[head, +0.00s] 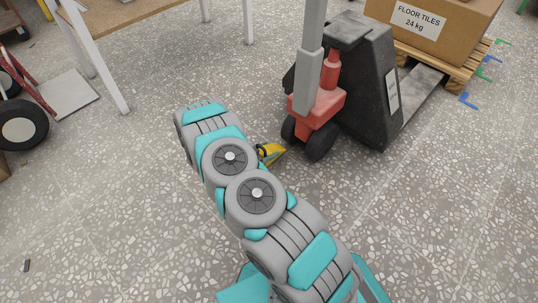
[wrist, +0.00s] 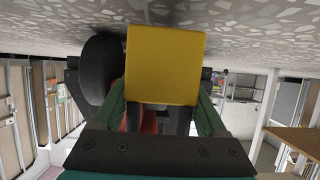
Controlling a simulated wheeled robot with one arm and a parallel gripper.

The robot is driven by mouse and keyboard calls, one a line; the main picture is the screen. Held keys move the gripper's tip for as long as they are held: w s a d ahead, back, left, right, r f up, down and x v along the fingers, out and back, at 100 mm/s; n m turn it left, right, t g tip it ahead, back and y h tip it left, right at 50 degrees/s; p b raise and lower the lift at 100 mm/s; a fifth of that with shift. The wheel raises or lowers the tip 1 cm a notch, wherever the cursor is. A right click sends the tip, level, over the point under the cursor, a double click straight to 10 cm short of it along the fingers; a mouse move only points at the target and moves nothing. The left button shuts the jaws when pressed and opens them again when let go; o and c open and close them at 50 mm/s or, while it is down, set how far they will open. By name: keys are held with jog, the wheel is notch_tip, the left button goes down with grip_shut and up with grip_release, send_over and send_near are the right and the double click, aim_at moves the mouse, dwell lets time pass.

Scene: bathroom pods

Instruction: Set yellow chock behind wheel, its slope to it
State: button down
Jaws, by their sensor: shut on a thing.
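The yellow chock (head: 273,153) shows in the head view just left of the pallet truck's small dark wheels. A floor gap shows between it and the nearer wheel (head: 321,142). Its thin end appears to point right, towards that wheel. In the wrist view the chock (wrist: 165,62) shows as a broad yellow face. My gripper (wrist: 163,100) is shut on it, with a green finger at each side. A dark wheel (wrist: 99,70) stands left of it there. My arm hides most of the gripper in the head view. I cannot tell whether the chock touches the floor.
The red and dark grey pallet truck (head: 362,85) stands at upper centre-right, its forks under a pallet (head: 433,61) with a floor-tile box (head: 430,25). Speckled floor is clear at right.

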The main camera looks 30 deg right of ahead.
jog(key=shift+w+d, duration=0.15)
jog(key=shift+d, duration=0.25)
jog(key=shift+f+b, duration=0.3)
jog(key=shift+f, duration=1.45)
jog(key=shift+f, duration=0.2)
grip_release()
jog(key=shift+r, duration=0.2)
